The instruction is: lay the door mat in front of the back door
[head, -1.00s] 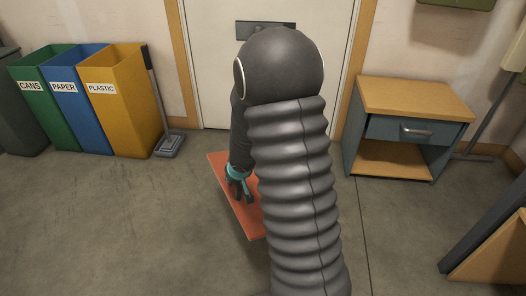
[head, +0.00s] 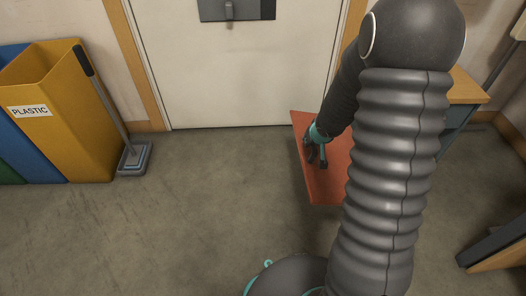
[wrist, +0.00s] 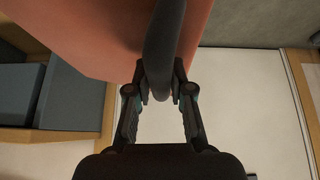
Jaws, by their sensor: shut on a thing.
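The door mat (head: 325,187) is a flat orange-red slab in front of the right part of the white back door (head: 235,75). My gripper (head: 316,153) is at the mat's left part, and my arm hides its right side. In the wrist view the mat (wrist: 85,35) fills the upper left. There my gripper (wrist: 160,85) is shut on a dark curved bar (wrist: 163,40) that runs across the mat, seemingly its handle. I cannot tell whether the mat touches the floor.
A yellow plastic bin (head: 75,95) and a long-handled grey sweeper (head: 130,155) stand left of the door. A wooden-topped cabinet (head: 465,88) stands at the right, partly behind my arm. The floor (head: 215,170) before the door's left and middle is clear.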

